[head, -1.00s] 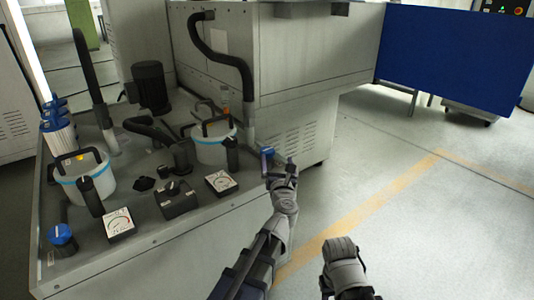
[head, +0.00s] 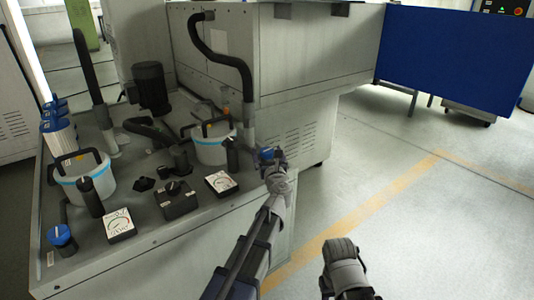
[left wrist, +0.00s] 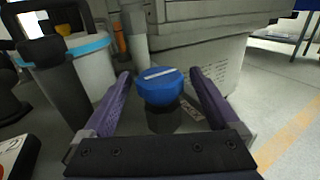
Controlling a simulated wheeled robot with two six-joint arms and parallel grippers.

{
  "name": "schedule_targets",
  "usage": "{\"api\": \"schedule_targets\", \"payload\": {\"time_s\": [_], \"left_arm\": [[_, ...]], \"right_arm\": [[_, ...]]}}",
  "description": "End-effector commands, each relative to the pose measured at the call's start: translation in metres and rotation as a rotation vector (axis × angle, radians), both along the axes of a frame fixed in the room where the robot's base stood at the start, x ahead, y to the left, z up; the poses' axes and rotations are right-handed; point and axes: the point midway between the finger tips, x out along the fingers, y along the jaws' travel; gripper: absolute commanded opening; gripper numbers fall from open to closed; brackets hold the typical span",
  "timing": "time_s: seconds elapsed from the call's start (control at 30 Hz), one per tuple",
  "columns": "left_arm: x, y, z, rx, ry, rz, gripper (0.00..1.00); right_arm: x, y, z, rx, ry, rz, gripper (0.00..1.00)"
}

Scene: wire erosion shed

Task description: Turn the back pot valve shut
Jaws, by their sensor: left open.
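A blue valve knob (head: 267,153) stands at the right end of the grey machine deck, beside the back pot (head: 211,150). In the left wrist view the knob (left wrist: 160,87) has a white line across its top, running nearly sideways with a slight tilt. My left gripper (head: 273,160) is open at the knob. In the left wrist view its two purple fingers (left wrist: 158,92) lie on either side of the knob, with a gap showing on both sides. My right gripper (head: 341,252) hangs over the floor, its fingers not clear.
A second blue knob (head: 60,235) stands at the front left by the front pot (head: 86,180). Two gauges (head: 221,183) and a dark switch box (head: 177,199) sit on the deck. A black hose (head: 232,60) comes down behind the back pot. The floor at right is clear.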

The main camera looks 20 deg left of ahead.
Motion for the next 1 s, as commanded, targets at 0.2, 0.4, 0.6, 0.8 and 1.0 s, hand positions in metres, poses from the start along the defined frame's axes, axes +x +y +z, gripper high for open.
{"api": "schedule_targets", "payload": {"time_s": [0.2, 0.4, 0.6, 0.8, 1.0], "left_arm": [[0.0058, 0.0026, 0.0, 0.0, 0.0, -0.001, 0.94], [0.0054, 0.0025, 0.0, 0.0, 0.0, -0.001, 0.83], [0.0054, 0.0025, 0.0, 0.0, 0.0, -0.001, 0.6], [0.0055, 0.0025, 0.0, 0.0, 0.0, -0.001, 0.38], [0.0055, 0.0025, 0.0, 0.0, 0.0, -0.001, 0.15]], "right_arm": [[0.0, 0.0, 0.0, 0.0, 0.0, 0.0, 0.5], [0.0, 0.0, 0.0, 0.0, 0.0, 0.0, 0.5], [0.0, 0.0, 0.0, 0.0, 0.0, 0.0, 0.5], [0.0, 0.0, 0.0, 0.0, 0.0, 0.0, 0.5], [0.0, 0.0, 0.0, 0.0, 0.0, 0.0, 0.5]]}}
